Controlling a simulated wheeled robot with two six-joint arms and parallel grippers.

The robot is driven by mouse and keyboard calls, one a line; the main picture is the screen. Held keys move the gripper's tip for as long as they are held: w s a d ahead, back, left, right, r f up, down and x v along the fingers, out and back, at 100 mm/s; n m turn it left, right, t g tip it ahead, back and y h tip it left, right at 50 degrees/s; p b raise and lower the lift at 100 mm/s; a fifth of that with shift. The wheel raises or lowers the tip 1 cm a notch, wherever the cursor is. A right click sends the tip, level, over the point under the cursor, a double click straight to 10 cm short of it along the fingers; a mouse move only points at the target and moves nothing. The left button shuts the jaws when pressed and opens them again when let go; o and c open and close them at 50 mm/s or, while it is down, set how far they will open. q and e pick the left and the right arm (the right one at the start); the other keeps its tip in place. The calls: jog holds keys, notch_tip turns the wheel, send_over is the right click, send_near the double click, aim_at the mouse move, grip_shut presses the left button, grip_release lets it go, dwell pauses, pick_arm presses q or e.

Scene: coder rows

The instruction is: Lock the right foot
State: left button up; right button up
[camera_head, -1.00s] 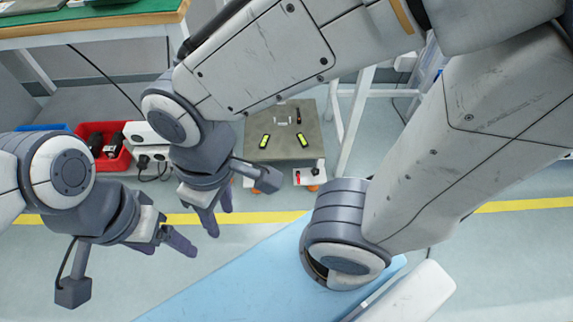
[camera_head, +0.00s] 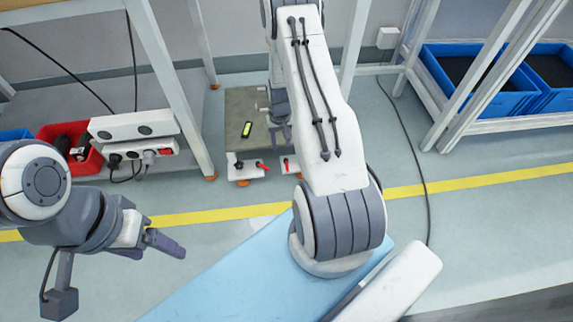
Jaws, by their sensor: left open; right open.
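A low grey platform (camera_head: 236,108) stands on the floor beneath and between the white table frames. At its front edge are two white foot brackets: a left one (camera_head: 240,174) with a red lever (camera_head: 262,167), and a right one (camera_head: 291,166) with a red lever (camera_head: 285,163). My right arm covers part of the right side. An orange foot shows under the left bracket. My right gripper (camera_head: 284,131) is over the platform's right part, just behind the right bracket, open and partly hidden by my forearm. My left gripper (camera_head: 157,251) is open and empty at the lower left, away from the platform.
A yellow-green marked item (camera_head: 246,129) lies on the platform. A white power strip (camera_head: 133,124) with plugs and a red bin (camera_head: 66,143) are to the left. Blue bins (camera_head: 465,98) stand in a white rack at right. A yellow line (camera_head: 450,185) crosses the floor.

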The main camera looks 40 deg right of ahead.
aim_at(287, 166)
jog(key=shift+m, duration=0.3)
jog(key=f+b, duration=0.2)
jog(key=f, duration=0.2)
jog(key=d+f+b, duration=0.1)
jog(key=f+b, duration=0.1)
jog(key=f, duration=0.2)
jog(key=s+f+b, duration=0.1)
jog(key=f+b, duration=0.1)
jog(key=f, duration=0.2)
jog(key=shift+d+f, duration=0.35)
grip_shut()
